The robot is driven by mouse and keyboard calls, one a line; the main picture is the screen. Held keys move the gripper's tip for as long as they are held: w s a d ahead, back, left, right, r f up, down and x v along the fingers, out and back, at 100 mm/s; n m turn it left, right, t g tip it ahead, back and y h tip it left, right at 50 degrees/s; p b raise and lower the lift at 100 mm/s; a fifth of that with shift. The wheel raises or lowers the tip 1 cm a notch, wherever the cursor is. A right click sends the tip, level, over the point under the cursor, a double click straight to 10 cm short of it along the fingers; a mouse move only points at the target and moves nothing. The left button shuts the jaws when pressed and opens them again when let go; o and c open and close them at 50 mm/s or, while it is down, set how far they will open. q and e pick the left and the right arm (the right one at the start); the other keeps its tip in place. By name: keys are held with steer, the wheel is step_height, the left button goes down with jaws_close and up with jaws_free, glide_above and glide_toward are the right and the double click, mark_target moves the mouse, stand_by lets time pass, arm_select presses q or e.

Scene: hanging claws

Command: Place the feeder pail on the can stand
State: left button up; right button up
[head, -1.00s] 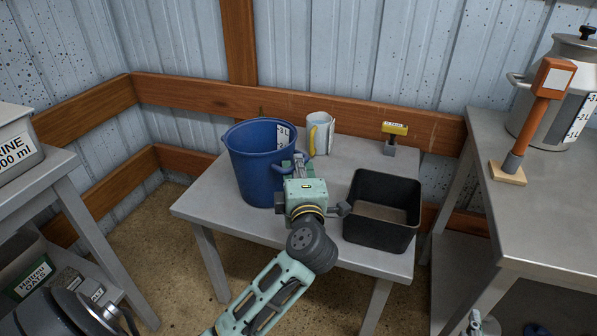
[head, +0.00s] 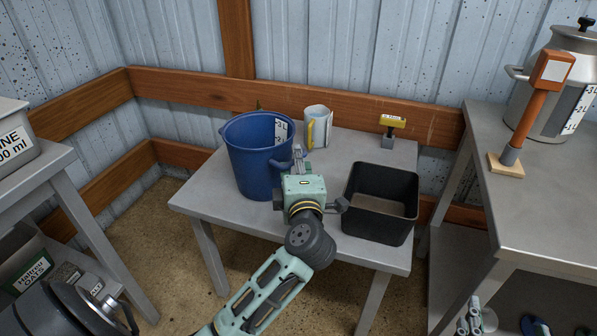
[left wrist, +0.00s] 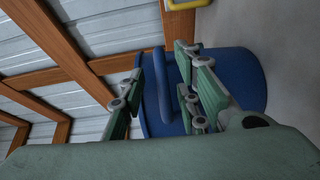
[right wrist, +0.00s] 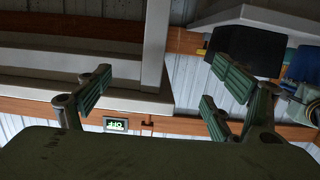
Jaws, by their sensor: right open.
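A blue pail (head: 250,170) with a white marked label stands upright on the middle table. My left gripper (head: 299,160) is at its right front side. In the left wrist view the blue pail (left wrist: 240,75) fills the centre, and its blue handle lies between the spread fingers (left wrist: 165,95), with a gap beside the left finger. A metal milk can (head: 560,95) stands on the right table (head: 540,205), which looks like the can stand. My right gripper (head: 470,318) is low at the bottom right, in front of that table. Its fingers (right wrist: 160,95) are open and empty.
On the middle table (head: 215,205) are a black bin (head: 380,205), a pitcher with a yellow handle (head: 318,128) and a small yellow-topped block (head: 392,130). An orange post (head: 532,110) on a wooden base stands near the right table's left edge. That table's front is bare.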

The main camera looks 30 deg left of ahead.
arm_select(q)
steer(key=p+v, duration=0.2)
steer(key=v, duration=0.9)
steer(key=s+d+r+m+t+h, duration=0.1)
steer(key=d+r+m+t+h, duration=0.15)
steer(key=r+t, duration=0.2)
steer(key=d+r+m+t+h, duration=0.1)
steer(key=d+r+m+t, duration=0.25)
steer(key=r, duration=0.25)
steer(key=s+d+f+m+h, duration=0.2)
steer(key=d+m+h, duration=0.9)
steer(key=m+h, duration=0.4)
step_height(320, 180, down, 14)
steer(key=s+d+m+g, duration=0.1)
steer(key=s+m+g, duration=0.2)
steer(key=m+g, duration=0.45)
steer(key=s+a+f+g+y, duration=0.4)
steer(key=a+f+y, duration=0.1)
steer(key=a+f, duration=0.2)
steer(key=shift+s+f+n, duration=0.2)
steer(key=shift+f+n, duration=0.25)
steer(key=shift+f, duration=0.3)
arm_select(e)
steer(key=s+d+f+g+h, duration=0.1)
steer(key=s+d+f+g, duration=0.1)
steer(key=s+f+g, duration=0.3)
step_height(320, 180, down, 4)
steer(key=shift+s+d+r+g+h, duration=0.1)
steer(key=shift+s+d+g+h, duration=0.2)
steer(key=shift+d+h, duration=0.1)
